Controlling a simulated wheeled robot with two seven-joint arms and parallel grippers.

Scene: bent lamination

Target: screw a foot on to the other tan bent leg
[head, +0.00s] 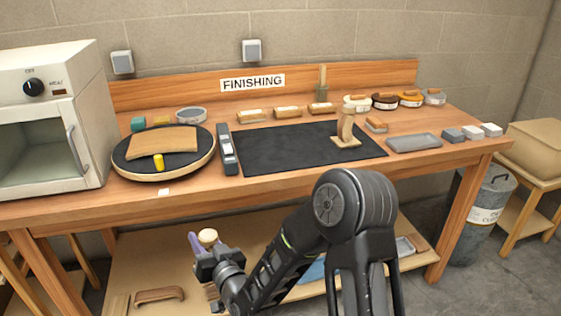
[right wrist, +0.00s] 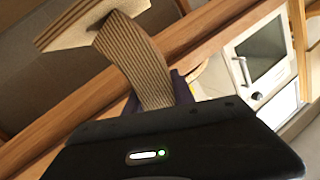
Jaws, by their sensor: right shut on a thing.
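My right gripper (head: 203,244) is in front of the table's front edge, over the lower shelf. In the right wrist view its dark purple fingers (right wrist: 158,97) are shut on a striped tan bent leg (right wrist: 138,55). A flat tan plate (right wrist: 80,22) shows at the leg's far end; I cannot tell whether it is fastened. In the head view a small pale round top (head: 208,236) shows at the fingers. Another tan bent leg (head: 346,127) stands upright on a square tan plate (head: 346,142) on the black mat (head: 280,150). My left gripper is not in view.
A white oven (head: 45,120) stands on the table's left end. A round black turntable (head: 125,170) bears a curved tan panel (head: 162,141). A plane (head: 227,150) lies left of the mat, a grey tray (head: 413,143) right of it. Most of the mat is clear.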

